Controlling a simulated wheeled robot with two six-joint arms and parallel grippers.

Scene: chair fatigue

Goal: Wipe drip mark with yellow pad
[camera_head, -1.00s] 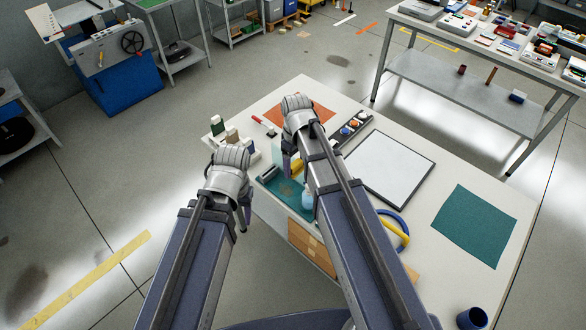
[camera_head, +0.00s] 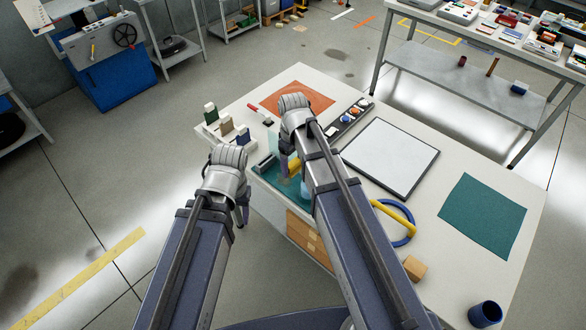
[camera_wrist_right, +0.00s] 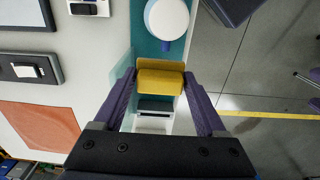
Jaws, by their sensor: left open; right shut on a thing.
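The yellow pad (camera_head: 293,166) is between the fingers of my right gripper (camera_head: 289,168), above the teal tray (camera_head: 271,179) at the table's near left edge. In the right wrist view the pad (camera_wrist_right: 160,82) spans the gap between the two fingers (camera_wrist_right: 160,86), which are shut on it. A clear upright pane (camera_head: 274,142) stands close beside the pad. I cannot make out a drip mark. My left gripper (camera_head: 242,212) is open and empty, off the table's near left edge. My right arm hides part of the tray.
A holder with several blocks (camera_head: 226,129), an orange mat (camera_head: 298,98), a white board (camera_head: 390,156) and a green mat (camera_head: 482,222) are on the table.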

